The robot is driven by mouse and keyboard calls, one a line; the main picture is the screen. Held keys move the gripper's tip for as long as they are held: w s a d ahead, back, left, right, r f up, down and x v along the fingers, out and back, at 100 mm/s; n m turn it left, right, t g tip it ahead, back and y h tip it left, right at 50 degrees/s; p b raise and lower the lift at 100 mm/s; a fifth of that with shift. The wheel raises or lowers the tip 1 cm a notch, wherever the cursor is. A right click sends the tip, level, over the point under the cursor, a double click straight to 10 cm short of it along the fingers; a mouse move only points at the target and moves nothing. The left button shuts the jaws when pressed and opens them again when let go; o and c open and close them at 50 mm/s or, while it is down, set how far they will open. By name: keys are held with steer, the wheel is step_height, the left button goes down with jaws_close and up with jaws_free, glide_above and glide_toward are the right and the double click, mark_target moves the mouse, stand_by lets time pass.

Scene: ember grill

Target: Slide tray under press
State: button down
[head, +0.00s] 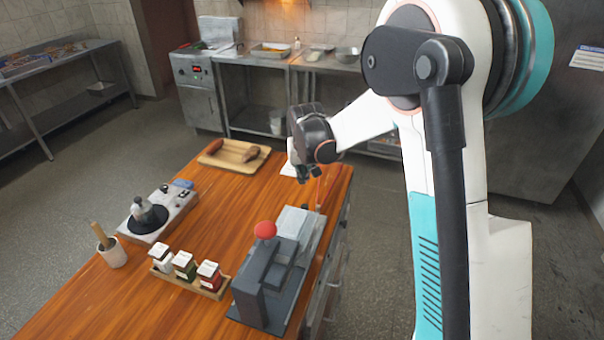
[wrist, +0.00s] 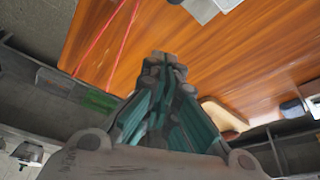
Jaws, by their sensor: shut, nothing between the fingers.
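A dark grey press (head: 262,290) with a red ball knob (head: 265,230) stands at the near right of the wooden table. A light grey flat block, apparently the tray (head: 297,222), lies at the press's far end. I cannot tell how far it reaches under the press. My gripper (head: 314,176) is above the table's far right edge, beyond the press and apart from it. In the wrist view, my gripper (wrist: 166,58) is shut and empty over the wood. A grey corner at that view's top may belong to the tray or press; most of it is cut off.
On the table (head: 215,215) are a board (head: 234,156) with brown items, a hot plate with a moka pot (head: 148,214), a cup (head: 112,253) and a rack of spice jars (head: 186,274). Thin red lines (wrist: 107,38) show near my gripper. The table's middle is clear.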

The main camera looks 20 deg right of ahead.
mark_target(283, 230)
steer(key=b+x, duration=0.1)
steer(key=x, duration=0.5)
steer(key=shift+f, duration=0.1)
steer(key=s, duration=0.3)
steer(key=shift+s+a, duration=0.15)
steer(key=shift+s+f+b, duration=0.15)
steer(key=shift+s+b, duration=0.15)
steer(key=shift+s+a, duration=0.1)
steer(key=s+a, duration=0.3)
steer(key=s, duration=0.1)
steer(key=s+a+b, duration=0.1)
steer(key=s+a, duration=0.2)
steer(key=s, duration=0.2)
steer(key=s+a, duration=0.3)
steer(key=s, duration=0.1)
steer(key=shift+s, duration=0.25)
